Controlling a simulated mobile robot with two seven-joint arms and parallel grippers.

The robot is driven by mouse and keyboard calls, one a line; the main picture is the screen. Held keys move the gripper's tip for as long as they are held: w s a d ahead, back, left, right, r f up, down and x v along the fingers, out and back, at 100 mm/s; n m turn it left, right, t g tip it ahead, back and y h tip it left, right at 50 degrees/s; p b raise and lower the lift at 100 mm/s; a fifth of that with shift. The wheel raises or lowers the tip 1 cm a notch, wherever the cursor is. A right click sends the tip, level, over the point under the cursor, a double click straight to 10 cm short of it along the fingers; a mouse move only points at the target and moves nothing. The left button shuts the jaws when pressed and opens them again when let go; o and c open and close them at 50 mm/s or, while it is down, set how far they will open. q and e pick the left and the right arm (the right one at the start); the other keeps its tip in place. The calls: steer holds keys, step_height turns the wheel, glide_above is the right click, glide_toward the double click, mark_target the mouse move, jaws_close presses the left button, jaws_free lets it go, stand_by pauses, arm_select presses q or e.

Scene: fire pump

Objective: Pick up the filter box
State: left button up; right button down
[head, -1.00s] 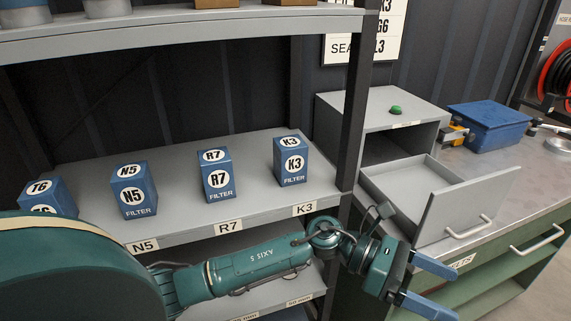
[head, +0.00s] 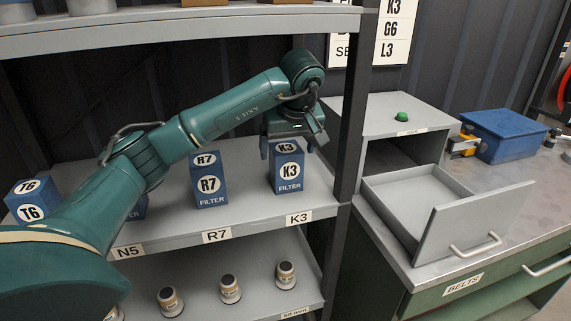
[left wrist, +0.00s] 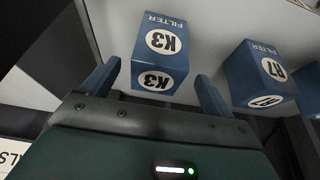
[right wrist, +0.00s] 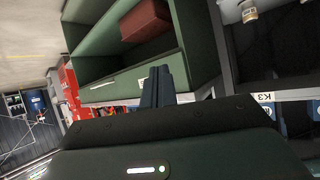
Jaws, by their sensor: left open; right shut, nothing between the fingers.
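Several blue filter boxes with white round labels stand upright on the grey shelf: the K3 box (head: 287,172) at the right end, the R7 box (head: 209,185) left of it, and the T6 box (head: 31,202) at the far left. The N5 box (head: 139,207) is mostly hidden behind my left arm. My left gripper (head: 291,153) is open above and around the top of the K3 box. In the left wrist view, the K3 box (left wrist: 159,58) shows between the open fingers, apart from both. My right gripper (right wrist: 161,84) is shut and empty, away from the shelf.
A shelf post (head: 351,110) stands just right of the K3 box, and an upper shelf (head: 190,30) hangs overhead. Small canisters (head: 230,289) stand on the lower shelf. An open drawer (head: 430,195) and a blue bin (head: 505,135) are on the bench at right.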

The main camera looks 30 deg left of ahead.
arm_select(q)
steer(key=shift+a+f, duration=0.15)
steer(key=shift+f, duration=0.6)
steer(key=x, duration=0.3)
steer(key=p+x, duration=0.1)
steer(key=x, duration=0.1)
steer(key=shift+w+a, duration=0.1)
steer(key=shift+w, duration=0.2)
steer(key=shift+c, duration=0.2)
steer(key=c, duration=1.3)
